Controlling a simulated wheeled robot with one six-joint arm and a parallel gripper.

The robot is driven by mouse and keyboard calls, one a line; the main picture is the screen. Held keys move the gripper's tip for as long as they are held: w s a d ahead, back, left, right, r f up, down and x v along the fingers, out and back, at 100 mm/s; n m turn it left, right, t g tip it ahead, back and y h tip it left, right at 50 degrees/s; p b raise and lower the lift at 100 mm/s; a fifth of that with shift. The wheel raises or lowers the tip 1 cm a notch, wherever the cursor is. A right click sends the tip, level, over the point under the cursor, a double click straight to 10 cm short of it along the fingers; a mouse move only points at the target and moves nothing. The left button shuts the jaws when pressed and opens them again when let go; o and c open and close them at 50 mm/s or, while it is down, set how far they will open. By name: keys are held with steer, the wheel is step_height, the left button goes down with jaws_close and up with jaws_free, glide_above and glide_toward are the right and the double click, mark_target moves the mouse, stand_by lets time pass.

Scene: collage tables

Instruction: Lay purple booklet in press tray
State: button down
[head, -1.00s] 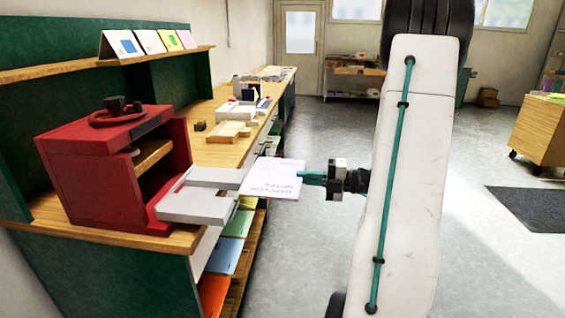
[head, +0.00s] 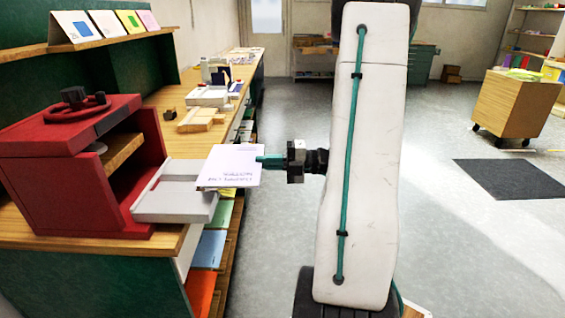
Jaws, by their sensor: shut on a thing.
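My gripper (head: 268,162) is shut on the edge of a pale lilac booklet (head: 229,165) with purple lettering on its face. The booklet is held roughly flat, and its left part overlaps the grey press tray (head: 175,206) in the picture. I cannot tell whether booklet and tray touch. The tray juts out from the open front of the red press (head: 85,165) at the left. The press has a red handwheel on top and a wooden block inside. The far part of the tray is partly hidden behind the booklet.
The press stands on a wooden-topped bench (head: 165,135) with wooden blocks and boxes further back. Coloured booklets (head: 208,248) lie on shelves below, and cards stand on the upper shelf. A wooden cart (head: 514,108) stands at the right.

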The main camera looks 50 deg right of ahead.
mark_target(210, 163)
steer(key=x, duration=1.3)
steer(key=shift+w+a, duration=0.15)
steer(key=shift+w, duration=0.15)
steer(key=shift+w+a+f, duration=0.1)
steer(key=shift+w+f, duration=0.1)
steer(key=shift+f, duration=1.1)
steer(key=shift+w+a+f, duration=0.15)
steer(key=shift+w+f, duration=0.05)
steer(key=shift+f, duration=1.15)
steer(key=c, duration=1.5)
jaws_free()
steer(key=v, duration=0.8)
